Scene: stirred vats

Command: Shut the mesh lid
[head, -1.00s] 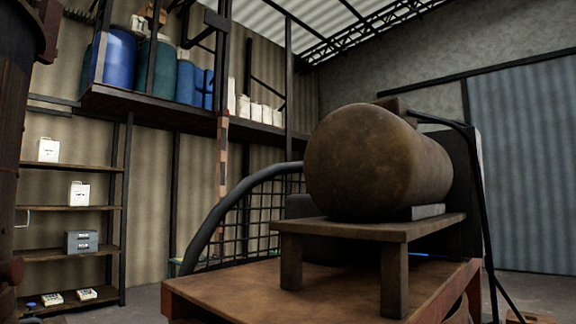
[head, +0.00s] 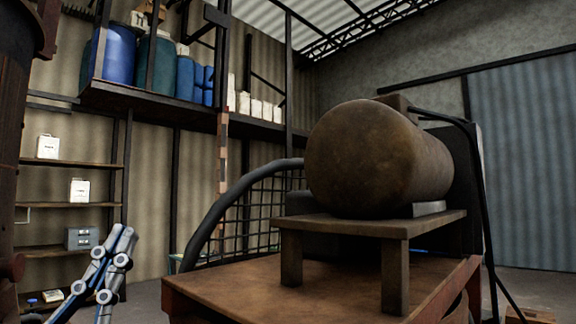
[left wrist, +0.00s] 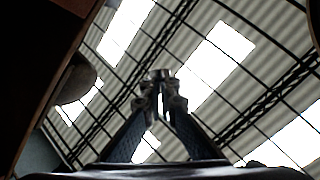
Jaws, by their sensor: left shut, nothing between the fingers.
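The mesh lid (head: 225,205) stands raised behind the rusty table in the head view. Its thick dark curved rim frames a black grid, and its right part is hidden behind the tank and stand. My left gripper (head: 128,232) is at the lower left, pointing up, left of the lid and apart from it in the picture. Its fingers are together and empty. In the left wrist view the closed fingertips (left wrist: 161,76) point up toward the roof. Dark crossing lines show there; I cannot tell whether any are the lid's mesh. My right gripper is not in view.
A rusty tank (head: 375,160) rests on a wooden stand (head: 345,228) upon the brown table (head: 240,285). Shelves (head: 70,204) with small boxes stand at the left. A dark rusty vessel (head: 12,150) fills the left edge. Blue barrels (head: 114,55) stand on a high platform.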

